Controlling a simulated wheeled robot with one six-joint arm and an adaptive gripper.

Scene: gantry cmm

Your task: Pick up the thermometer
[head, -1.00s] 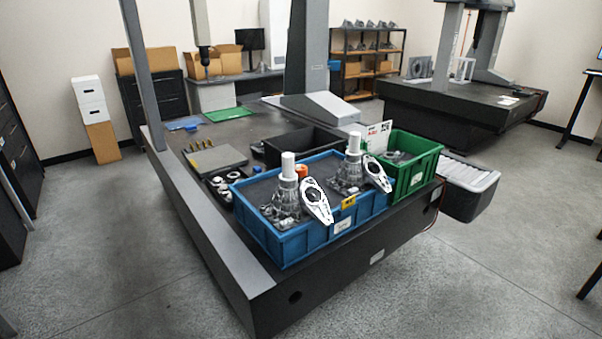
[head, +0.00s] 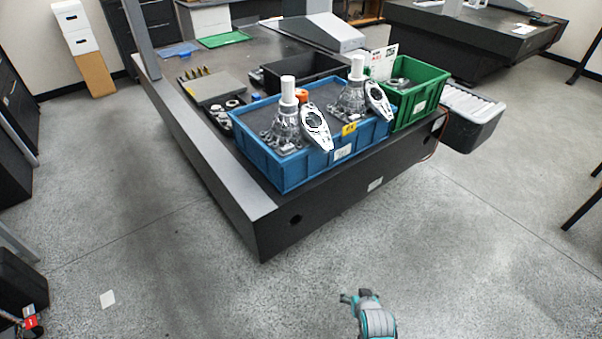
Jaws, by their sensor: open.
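I cannot make out a thermometer in the head view; small items on the table are too small to tell apart. A teal and grey part of my own arm shows at the bottom edge, over the floor and well in front of the table (head: 232,205). I cannot make out gripper fingers there. Nothing is seen held.
A blue crate (head: 310,170) with metal castings stands at the table's front edge. A green crate (head: 425,98) is to its right and a black bin (head: 290,75) behind. A grey plate (head: 215,85) with brass pieces lies left. The floor (head: 180,270) in front is clear.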

